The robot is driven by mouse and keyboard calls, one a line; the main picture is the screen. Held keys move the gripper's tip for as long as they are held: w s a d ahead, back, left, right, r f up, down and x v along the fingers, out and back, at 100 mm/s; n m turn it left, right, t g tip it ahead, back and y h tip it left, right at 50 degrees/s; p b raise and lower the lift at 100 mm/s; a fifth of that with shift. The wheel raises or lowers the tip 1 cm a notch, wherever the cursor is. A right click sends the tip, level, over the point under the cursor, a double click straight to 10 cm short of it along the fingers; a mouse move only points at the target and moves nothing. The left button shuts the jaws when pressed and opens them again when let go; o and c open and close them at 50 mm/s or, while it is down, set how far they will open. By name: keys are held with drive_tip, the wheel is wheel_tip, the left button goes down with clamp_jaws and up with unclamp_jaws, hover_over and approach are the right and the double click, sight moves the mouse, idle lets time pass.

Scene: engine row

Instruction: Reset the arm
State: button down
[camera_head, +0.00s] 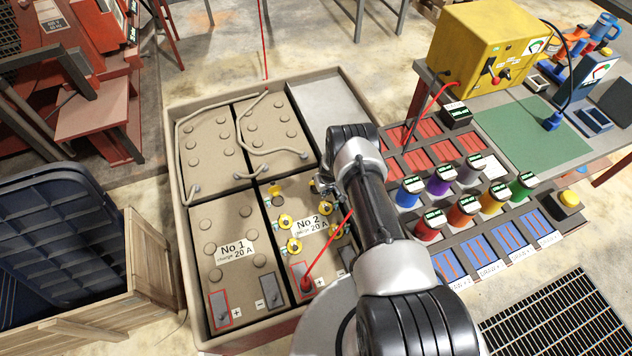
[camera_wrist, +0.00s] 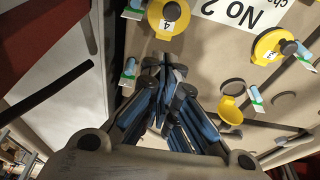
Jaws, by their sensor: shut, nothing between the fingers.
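My arm reaches forward from the bottom of the head view over the battery tray (camera_head: 178,250). My gripper (camera_head: 318,185) is mostly hidden there behind my wrist, above the right side of the No 2 battery (camera_head: 272,243). In the wrist view my gripper (camera_wrist: 166,68) has its dark blue-padded fingers closed together with nothing between them. It is over the tan battery top, near a yellow cap marked 4 (camera_wrist: 168,18). I cannot tell whether the fingertips touch anything.
The No 1 battery (camera_head: 225,230) lies left of No 2. A red cable (camera_head: 330,245) rises beside my arm. Several coloured jars (camera_head: 428,225) stand on the rack at right, near the yellow charger (camera_head: 485,45). A wooden crate (camera_head: 140,275) stands at left.

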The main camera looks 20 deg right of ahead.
idle(0.4)
drive_tip(key=w+a+r, duration=0.1)
drive_tip(key=w+r, duration=0.2)
drive_tip(key=r, duration=0.9)
drive_tip(key=w+a+r, duration=0.2)
drive_tip(key=w+r, duration=0.1)
drive_tip(key=r, duration=0.9)
drive_tip(key=s+a+r+t, duration=0.1)
drive_tip(key=s+a+r, duration=0.1)
drive_tip(key=r, duration=0.8)
drive_tip(key=s+a+r, duration=0.2)
drive_tip(key=s+r, duration=0.1)
drive_tip(key=r, duration=0.7)
drive_tip(key=s+a+r, duration=0.4)
drive_tip(key=s+r, duration=1.2)
drive_tip(key=s+a+r, duration=0.1)
drive_tip(key=s, duration=1.9)
drive_tip(key=shift+a+r+t, duration=0.2)
drive_tip(key=shift+r+t, duration=0.05)
drive_tip(key=shift+t, duration=0.15)
drive_tip(key=c, duration=2.4)
unclamp_jaws()
